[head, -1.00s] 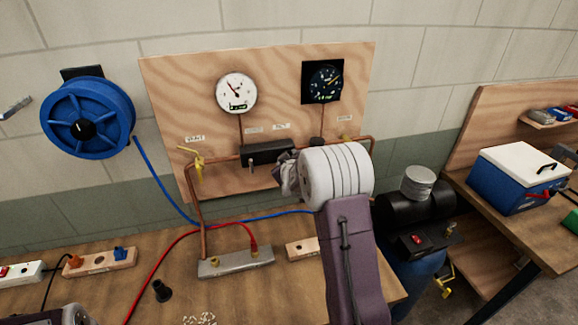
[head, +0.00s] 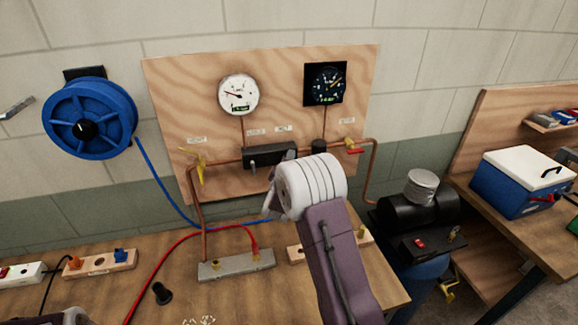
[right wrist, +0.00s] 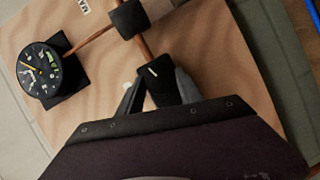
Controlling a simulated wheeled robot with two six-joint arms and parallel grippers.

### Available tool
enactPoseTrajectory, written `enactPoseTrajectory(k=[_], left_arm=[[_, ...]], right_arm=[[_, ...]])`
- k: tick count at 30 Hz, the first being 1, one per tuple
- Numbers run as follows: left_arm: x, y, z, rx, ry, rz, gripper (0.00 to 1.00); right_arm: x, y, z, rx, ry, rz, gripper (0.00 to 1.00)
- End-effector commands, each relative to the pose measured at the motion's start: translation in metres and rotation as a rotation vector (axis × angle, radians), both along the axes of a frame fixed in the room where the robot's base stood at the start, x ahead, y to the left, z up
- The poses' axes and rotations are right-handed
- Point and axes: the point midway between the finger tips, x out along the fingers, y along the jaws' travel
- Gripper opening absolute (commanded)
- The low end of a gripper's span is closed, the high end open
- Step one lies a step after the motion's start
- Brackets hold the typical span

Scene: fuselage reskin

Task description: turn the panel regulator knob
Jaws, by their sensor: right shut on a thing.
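The black regulator knob (right wrist: 154,82) with a white mark sits between the fingers of my right gripper (right wrist: 157,92) in the right wrist view; the jaws are shut on it. In the head view my right gripper (head: 284,166) reaches the lower part of the wooden panel (head: 180,100), at the right end of a black block (head: 268,155) on the copper pipe. The knob itself is hidden there by my wrist. The white round gauge (head: 238,94) and the dark square gauge (head: 325,84) are above. Only a part of my left arm shows at the lower left; its fingers are out of view.
A yellow valve handle (head: 193,160) and a red handle (head: 355,151) flank my right gripper along the pipe. A blue hose reel (head: 88,118) is at the left. A grey manifold (head: 236,265) lies on the bench. A black compressor (head: 418,214) stands at the right.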

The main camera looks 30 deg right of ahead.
Motion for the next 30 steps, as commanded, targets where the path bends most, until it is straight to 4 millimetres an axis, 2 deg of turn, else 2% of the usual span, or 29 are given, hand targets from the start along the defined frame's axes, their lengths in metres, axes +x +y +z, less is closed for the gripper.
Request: enactPoseTrajectory(k=[19, 20, 21, 22, 30], left_arm=[[0.0000, 0.0000, -0.0056, 0.000, 0.000, 0.000, 0.36], [0.0000, 0.0000, -0.0056, 0.000, 0.000, 0.000, 0.36], [0.0000, 0.0000, -0.0056, 0.000, 0.000, 0.000, 0.36], [0.0000, 0.0000, -0.0056, 0.000, 0.000, 0.000, 0.36], [0.0000, 0.0000, -0.0060, 0.000, 0.000, 0.000, 0.36]], right_arm=[[0.0006, 0.0009, 0.0005, -0.047, 0.010, 0.003, 0.02], [0.0006, 0.0009, 0.0006, -0.047, 0.010, 0.003, 0.48], [0.0007, 0.0008, 0.0006, -0.047, 0.010, 0.003, 0.59], [0.0006, 0.0008, 0.0005, -0.047, 0.010, 0.003, 0.64], [0.0002, 0.0005, -0.0002, -0.045, 0.011, 0.001, 0.64]])
